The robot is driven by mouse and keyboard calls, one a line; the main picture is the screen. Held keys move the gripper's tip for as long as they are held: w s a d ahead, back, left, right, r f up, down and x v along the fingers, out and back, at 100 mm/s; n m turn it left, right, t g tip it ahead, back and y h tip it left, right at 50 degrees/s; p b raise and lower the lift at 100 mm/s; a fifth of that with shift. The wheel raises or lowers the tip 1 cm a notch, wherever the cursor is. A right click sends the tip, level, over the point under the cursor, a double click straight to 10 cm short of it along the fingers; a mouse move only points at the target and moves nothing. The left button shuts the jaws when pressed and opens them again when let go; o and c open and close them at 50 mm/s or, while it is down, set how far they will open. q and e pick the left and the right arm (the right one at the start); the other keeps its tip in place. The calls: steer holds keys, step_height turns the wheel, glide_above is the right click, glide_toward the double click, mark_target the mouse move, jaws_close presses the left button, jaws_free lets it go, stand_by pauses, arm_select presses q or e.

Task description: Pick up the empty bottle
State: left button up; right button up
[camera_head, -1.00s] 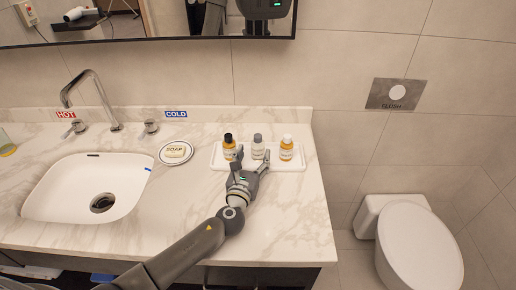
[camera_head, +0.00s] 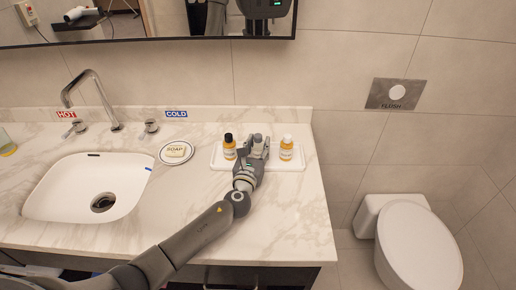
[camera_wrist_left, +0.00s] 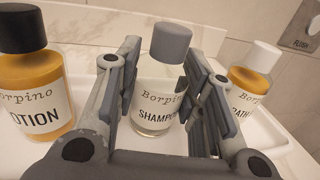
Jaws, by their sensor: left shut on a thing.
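The empty bottle (camera_wrist_left: 160,92) is clear, with a grey cap and a "SHAMPOO" label, and stands upright in the middle of the left wrist view. Only its top, mostly the grey cap (camera_head: 257,138), shows in the head view. My left gripper (camera_head: 257,148) is shut on this bottle, one finger on each side of it. The bottle is at the white tray (camera_head: 216,161), between its two neighbours. I cannot tell whether its base touches the tray. My right gripper is not in view.
An amber lotion bottle (camera_head: 229,149) with a black cap stands close on the left. An amber bottle with a white cap (camera_head: 286,150) stands close on the right. A soap dish (camera_head: 163,158) and sink (camera_head: 60,200) are farther left. The mirror is above.

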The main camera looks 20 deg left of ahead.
mark_target(257, 139)
arm_select(q)
steer(key=shift+r, duration=0.1)
steer(key=r+p, duration=0.1)
steer(key=r, duration=0.1)
steer(key=r+p, duration=0.1)
steer(key=shift+s+r, duration=0.2)
steer(key=shift+r, duration=0.2)
steer(key=s+d+r+p, duration=0.1)
steer(key=s+d+r, duration=0.2)
steer(key=s+r, duration=0.6)
steer(key=s, duration=0.4)
steer(key=shift+s+p, duration=0.2)
steer(key=shift+p, duration=0.1)
